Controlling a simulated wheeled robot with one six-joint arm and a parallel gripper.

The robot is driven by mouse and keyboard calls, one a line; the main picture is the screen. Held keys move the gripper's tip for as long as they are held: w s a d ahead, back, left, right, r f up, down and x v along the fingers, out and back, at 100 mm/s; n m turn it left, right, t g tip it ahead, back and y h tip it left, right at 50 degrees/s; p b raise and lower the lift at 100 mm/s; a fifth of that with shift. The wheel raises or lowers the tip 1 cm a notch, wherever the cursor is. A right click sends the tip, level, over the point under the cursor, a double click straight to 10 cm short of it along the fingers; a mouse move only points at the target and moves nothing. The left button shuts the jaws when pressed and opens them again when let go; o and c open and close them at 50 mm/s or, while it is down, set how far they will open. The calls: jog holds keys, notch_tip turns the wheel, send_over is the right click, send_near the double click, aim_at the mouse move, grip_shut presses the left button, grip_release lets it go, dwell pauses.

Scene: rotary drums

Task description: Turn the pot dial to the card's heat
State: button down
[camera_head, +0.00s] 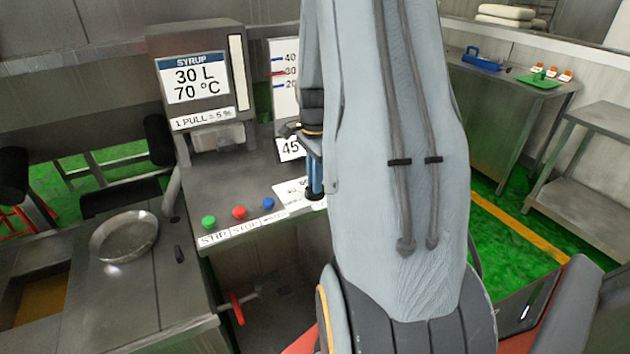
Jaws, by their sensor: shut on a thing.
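The syrup card (194,82) on the upright panel at the left reads "SYRUP 30 L 70 °C", with a "1 PULL = 5 %" label below it. My gripper (315,184) points down at the control counter, partly behind my arm. Its fingers are shut on the pot dial, which they and my arm hide. A white marked plate (290,192) shows at the left of the fingers.
Green (208,222), red (239,212) and blue (268,204) buttons sit on the counter left of my gripper. A level gauge (284,85) stands behind. A metal pan (124,236) lies at the left. A green tray (539,81) sits on the far right bench.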

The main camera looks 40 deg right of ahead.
dwell(0.5)
jog(key=c, duration=1.7)
grip_release()
jog(key=shift+r+b, duration=1)
jog(key=shift+r, duration=2.95)
jog(key=s+a+f+n, duration=0.1)
jog(key=s+a+n, duration=0.2)
jog(key=a+n, duration=0.4)
jog(key=s+a+f+n+t, duration=0.1)
jog(key=s+a+n, duration=0.2)
jog(key=a, duration=0.9)
jog(key=s+a+f+n, duration=0.1)
jog(key=s+a+n, duration=0.2)
jog(key=a+n, duration=0.6)
jog(key=shift+s+a+f+n, duration=0.15)
jog(key=shift+a+f+n, duration=0.2)
jog(key=shift+n, duration=0.45)
